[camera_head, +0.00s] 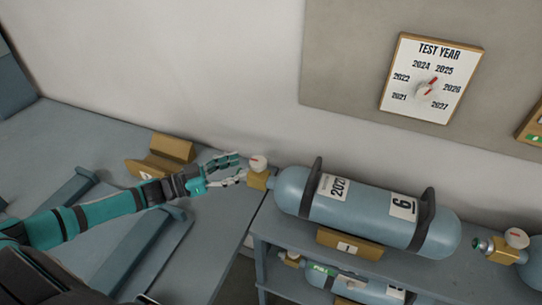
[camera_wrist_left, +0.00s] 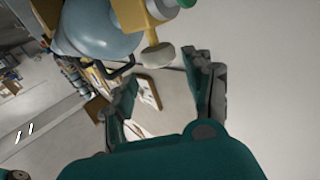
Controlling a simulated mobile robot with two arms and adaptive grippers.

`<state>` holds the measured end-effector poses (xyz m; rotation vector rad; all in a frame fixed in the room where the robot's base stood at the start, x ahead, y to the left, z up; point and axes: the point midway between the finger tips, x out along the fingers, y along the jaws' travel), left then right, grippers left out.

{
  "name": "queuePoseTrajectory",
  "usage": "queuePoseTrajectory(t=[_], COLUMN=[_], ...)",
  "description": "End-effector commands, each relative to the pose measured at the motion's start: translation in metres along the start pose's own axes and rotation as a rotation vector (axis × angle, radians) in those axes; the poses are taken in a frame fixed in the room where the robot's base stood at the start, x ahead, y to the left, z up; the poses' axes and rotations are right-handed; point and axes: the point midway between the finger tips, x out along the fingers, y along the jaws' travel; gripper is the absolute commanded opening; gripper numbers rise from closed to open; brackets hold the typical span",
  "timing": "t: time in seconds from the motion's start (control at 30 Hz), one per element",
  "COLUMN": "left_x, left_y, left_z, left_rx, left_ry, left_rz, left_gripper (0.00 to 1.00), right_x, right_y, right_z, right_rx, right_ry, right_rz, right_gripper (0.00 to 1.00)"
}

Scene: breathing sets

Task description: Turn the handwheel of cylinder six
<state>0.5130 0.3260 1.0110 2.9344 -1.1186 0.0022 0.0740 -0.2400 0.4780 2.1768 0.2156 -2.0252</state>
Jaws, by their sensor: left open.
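Cylinder six (camera_head: 372,215) is a blue-grey gas cylinder lying on its side on a shelf rack, with labels "6" and "2027". Its brass valve (camera_head: 257,181) is at its left end, topped by the pale round handwheel (camera_head: 258,163). My left gripper (camera_head: 241,170) is open, with its fingertips just left of the handwheel; contact cannot be told. In the left wrist view, the handwheel (camera_wrist_left: 158,56) shows beyond the open fingers (camera_wrist_left: 166,88), near the brass valve (camera_wrist_left: 136,12) and the cylinder (camera_wrist_left: 92,36). My right gripper is out of view.
A wooden cradle block (camera_head: 160,158) sits on the grey bench (camera_head: 60,140) behind my left arm. Another cylinder valve (camera_head: 505,243) is at the right. More cylinders (camera_head: 350,287) lie on the shelf below. A "TEST YEAR" dial board (camera_head: 431,78) hangs on the wall.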

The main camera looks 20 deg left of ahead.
Motion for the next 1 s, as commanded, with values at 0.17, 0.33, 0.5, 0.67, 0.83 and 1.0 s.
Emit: queuePoseTrajectory(t=[0.17,0.33,0.5,0.67,0.83,1.0], left_x=[0.041,0.075,0.097,0.106,0.107,0.107], left_y=[0.000,0.000,0.000,0.000,0.000,0.000], left_z=[-0.004,-0.004,-0.002,0.000,0.001,0.001], left_rx=[0.000,0.000,-0.001,0.000,0.000,0.000], left_ry=[0.005,0.004,0.001,-0.001,-0.002,-0.002], left_rz=[-0.001,-0.001,-0.001,-0.001,-0.001,-0.001], left_gripper=[0.53,0.53,0.53,0.53,0.53,0.45], right_x=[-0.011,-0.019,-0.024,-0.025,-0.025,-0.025], right_y=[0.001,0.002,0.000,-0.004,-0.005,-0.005], right_z=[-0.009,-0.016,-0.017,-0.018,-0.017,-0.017], right_rx=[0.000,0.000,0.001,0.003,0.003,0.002], right_ry=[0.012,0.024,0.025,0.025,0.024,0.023], right_rz=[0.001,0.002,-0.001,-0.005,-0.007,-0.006], right_gripper=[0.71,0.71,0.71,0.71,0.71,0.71])
